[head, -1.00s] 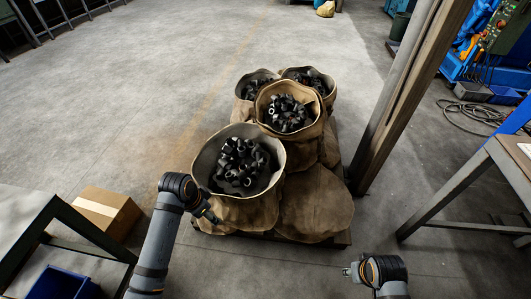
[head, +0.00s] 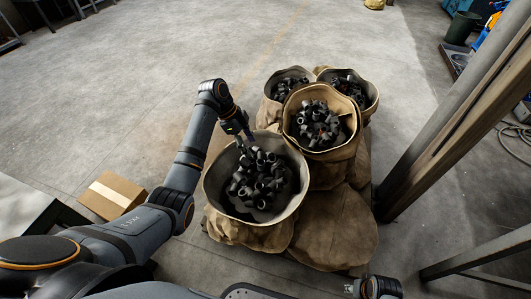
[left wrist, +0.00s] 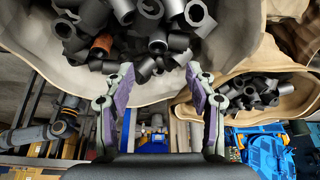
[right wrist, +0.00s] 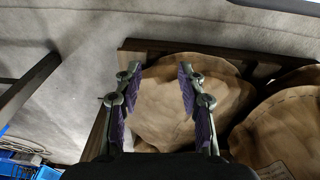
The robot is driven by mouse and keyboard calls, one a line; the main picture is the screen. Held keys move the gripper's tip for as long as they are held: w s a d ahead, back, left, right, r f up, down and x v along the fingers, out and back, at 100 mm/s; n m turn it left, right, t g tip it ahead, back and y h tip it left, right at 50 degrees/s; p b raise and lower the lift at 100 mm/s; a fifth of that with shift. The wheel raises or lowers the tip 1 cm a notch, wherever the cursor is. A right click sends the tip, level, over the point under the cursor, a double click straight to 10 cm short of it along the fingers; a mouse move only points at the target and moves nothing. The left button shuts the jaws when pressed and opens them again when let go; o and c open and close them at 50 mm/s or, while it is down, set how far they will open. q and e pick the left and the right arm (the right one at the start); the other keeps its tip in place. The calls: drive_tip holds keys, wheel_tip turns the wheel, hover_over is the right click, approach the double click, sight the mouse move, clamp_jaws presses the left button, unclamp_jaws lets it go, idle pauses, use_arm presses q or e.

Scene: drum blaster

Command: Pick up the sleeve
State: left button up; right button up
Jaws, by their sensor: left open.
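Black sleeves (head: 258,180), short hollow tube pieces, lie heaped in the open front sack (head: 298,205). The left wrist view shows the heap close up (left wrist: 172,45), with one rusty-brown piece (left wrist: 102,46) among the black ones at its left. My left gripper (head: 243,136) is over the far rim side of this sack, pointing at the heap. Its two fingers (left wrist: 160,78) are spread, with nothing held between them. My right gripper (right wrist: 159,75) is open and empty, facing a closed sack top (right wrist: 190,100). In the head view it is at the bottom edge (head: 357,288).
More open sacks of black pieces (head: 322,122) stand behind the front one. A closed sack (head: 335,230) is at its right. A steel post (head: 440,130) rises at the right. A cardboard box (head: 112,194) sits on the floor at left.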

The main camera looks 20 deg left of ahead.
use_arm(q)
drive_tip(key=b, duration=0.2)
hover_over(260, 162)
drive_tip(key=a, duration=0.2)
wheel_tip(260, 162, down, 4)
drive_tip(key=shift+f, duration=0.15)
drive_tip(key=shift+d+f, duration=0.15)
drive_tip(key=shift+f, duration=0.35)
drive_tip(key=b+x, duration=0.1)
drive_tip(key=x, duration=0.2)
drive_tip(key=shift+d+f, duration=0.15)
drive_tip(key=shift+f, duration=0.2)
drive_tip(key=shift+d+f, duration=0.25)
drive_tip(key=shift+f, duration=0.15)
use_arm(e)
wheel_tip(260, 162, up, 8)
drive_tip(key=a, duration=0.2)
drive_tip(key=shift+s+y, duration=0.15)
drive_tip(key=shift+y, duration=0.15)
drive_tip(key=shift+a, duration=0.1)
use_arm(q)
clamp_jaws()
